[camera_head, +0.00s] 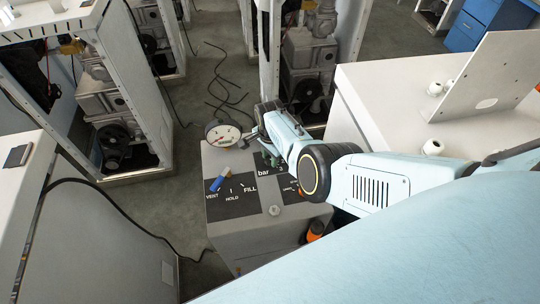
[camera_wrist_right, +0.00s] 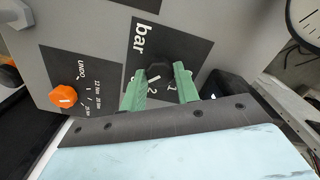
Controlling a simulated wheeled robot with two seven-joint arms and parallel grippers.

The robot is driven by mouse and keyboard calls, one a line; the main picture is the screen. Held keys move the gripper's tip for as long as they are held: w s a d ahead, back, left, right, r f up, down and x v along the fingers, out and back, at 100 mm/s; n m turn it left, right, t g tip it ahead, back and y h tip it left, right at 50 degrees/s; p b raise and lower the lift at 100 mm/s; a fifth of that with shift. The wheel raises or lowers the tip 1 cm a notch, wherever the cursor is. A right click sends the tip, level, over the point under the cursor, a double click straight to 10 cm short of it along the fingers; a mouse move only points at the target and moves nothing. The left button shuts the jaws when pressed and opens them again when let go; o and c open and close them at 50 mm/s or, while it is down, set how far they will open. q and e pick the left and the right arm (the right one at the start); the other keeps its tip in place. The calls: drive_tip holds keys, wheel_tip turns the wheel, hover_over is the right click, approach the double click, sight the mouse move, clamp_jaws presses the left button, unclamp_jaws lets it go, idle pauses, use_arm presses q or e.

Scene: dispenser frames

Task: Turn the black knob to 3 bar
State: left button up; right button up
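The black knob (camera_wrist_right: 158,73) sits on the dark "bar" panel (camera_wrist_right: 150,38) in the right wrist view, with a pale pointer line on its face. Printed marks 2 and 1 show near it, on the side toward my wrist; the 3 mark is not readable. My right gripper (camera_wrist_right: 160,85) has its green fingers on either side of the knob. The gap to the knob is too small to tell whether they touch it. My left gripper is not in view.
A round gauge (camera_head: 223,134) stands at the box's back left corner. A blue handle (camera_head: 220,180) sits by VENT, HOLD and FILL labels. An orange knob (camera_wrist_right: 63,96) is beside the bar panel. A white cabinet (camera_head: 375,90) stands to the right; a black hose runs left.

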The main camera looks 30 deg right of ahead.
sight(270, 159)
drive_tip(key=o, duration=0.4)
drive_tip(key=shift+r+p, duration=0.4)
drive_tip(key=shift+r, duration=0.2)
wheel_tip(270, 159, up, 12)
drive_tip(key=shift+p, duration=0.4)
